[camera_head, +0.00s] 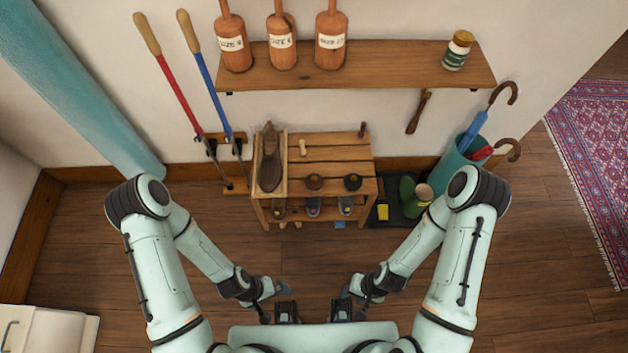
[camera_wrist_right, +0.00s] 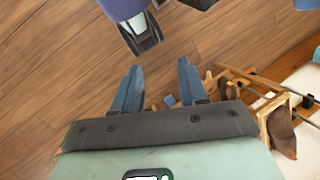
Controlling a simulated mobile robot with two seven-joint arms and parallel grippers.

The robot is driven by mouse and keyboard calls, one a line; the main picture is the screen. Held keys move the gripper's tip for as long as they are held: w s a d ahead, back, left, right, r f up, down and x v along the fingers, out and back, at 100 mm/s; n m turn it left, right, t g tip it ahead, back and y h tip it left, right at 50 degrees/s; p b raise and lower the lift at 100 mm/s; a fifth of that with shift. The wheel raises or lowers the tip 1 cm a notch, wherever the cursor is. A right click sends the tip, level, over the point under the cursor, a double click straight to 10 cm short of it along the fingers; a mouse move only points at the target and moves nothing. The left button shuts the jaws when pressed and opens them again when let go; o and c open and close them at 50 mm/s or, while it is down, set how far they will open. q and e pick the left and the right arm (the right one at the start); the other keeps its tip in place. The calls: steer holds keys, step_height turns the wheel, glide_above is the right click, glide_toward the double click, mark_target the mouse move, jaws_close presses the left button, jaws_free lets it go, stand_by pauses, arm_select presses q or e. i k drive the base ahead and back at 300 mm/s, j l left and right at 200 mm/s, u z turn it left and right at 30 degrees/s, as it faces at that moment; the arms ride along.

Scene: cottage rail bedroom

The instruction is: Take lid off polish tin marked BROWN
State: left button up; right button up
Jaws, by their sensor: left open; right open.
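Two small round tins stand on the slatted top of the wooden shoe rack (camera_head: 330,148): a brown-looking tin (camera_head: 314,182) and a black-looking tin (camera_head: 353,182). I cannot read any marking on them, and I cannot make out a separate lid edge. My left gripper (camera_head: 286,312) is open and empty, low in the head view, well short of the rack. My right gripper (camera_head: 342,309) is open and empty beside it; its two blue fingers show apart in the right wrist view (camera_wrist_right: 160,68). Neither gripper touches a tin.
A dark shoe (camera_head: 270,160) lies in a tray at the rack's left, with a small wooden piece (camera_head: 303,147) nearby. Shoes fill the shelf below. A wall shelf (camera_head: 390,65) overhangs behind. An umbrella stand (camera_head: 455,165) is right. Floor between rack and grippers is clear.

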mark_target(314, 182)
steer(key=i+j, duration=0.2)
steer(key=j, duration=0.2)
steer(key=i+j+z, duration=0.1)
steer(key=i+j, duration=0.15)
steer(key=j, duration=0.15)
steer(key=i+j, duration=0.2)
steer(key=j, duration=0.2)
